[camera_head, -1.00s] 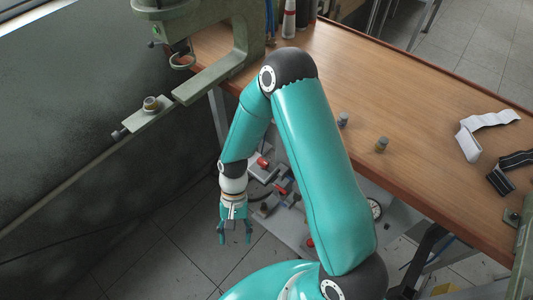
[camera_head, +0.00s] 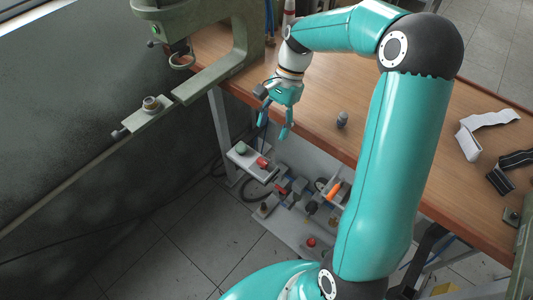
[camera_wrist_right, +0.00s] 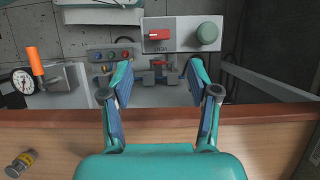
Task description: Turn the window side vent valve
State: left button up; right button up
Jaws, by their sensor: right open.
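A red valve handle (camera_head: 262,162) sits beside a green knob (camera_head: 242,148) on a grey plate (camera_head: 237,159) below the table edge, on the window side. In the right wrist view, the red handle (camera_wrist_right: 159,34) lies sideways left of the green knob (camera_wrist_right: 207,33). A second red handle (camera_head: 282,187) is lower, among fittings; it also shows in the wrist view (camera_wrist_right: 161,66). My right gripper (camera_head: 274,124) is open and empty, above and apart from these handles, fingers pointing down. My left gripper is out of view.
The wooden table edge (camera_wrist_right: 270,113) lies close beneath my right gripper. An orange handle (camera_head: 334,190), a gauge (camera_wrist_right: 24,81) and a red button (camera_head: 311,242) are on the lower equipment.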

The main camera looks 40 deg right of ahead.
aim_at(262, 160)
jog(key=x, duration=1.1)
jog(key=shift+r, duration=0.1)
